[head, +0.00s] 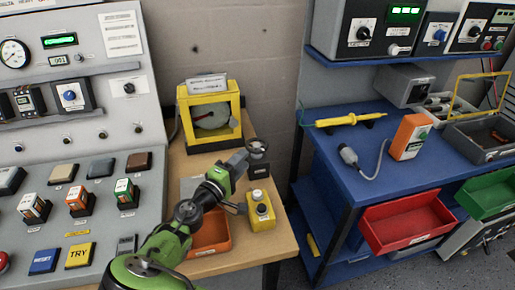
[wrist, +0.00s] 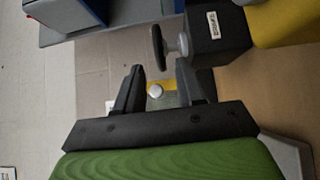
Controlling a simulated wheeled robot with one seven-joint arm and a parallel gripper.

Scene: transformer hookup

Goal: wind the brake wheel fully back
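The brake wheel (wrist: 158,47) is a dark round handwheel seen nearly edge-on in the wrist view. Its grey hub joins it to a dark labelled box (wrist: 215,32). In the head view the wheel (head: 257,147) stands on the workbench by the yellow-framed case, partly beside my gripper (head: 243,163). In the wrist view my gripper (wrist: 160,78) is open, with its two dark fingers apart. The wheel lies just beyond the fingertips, with a visible gap, and nothing is gripped. A small white round part (wrist: 155,90) shows between the fingers, farther off.
The yellow-framed case (head: 210,115) stands behind the wheel. A yellow button box (head: 262,210) and an orange bin (head: 210,235) sit close to my arm on the wooden bench (head: 280,240). A control panel is at left, a blue bench (head: 340,180) at right.

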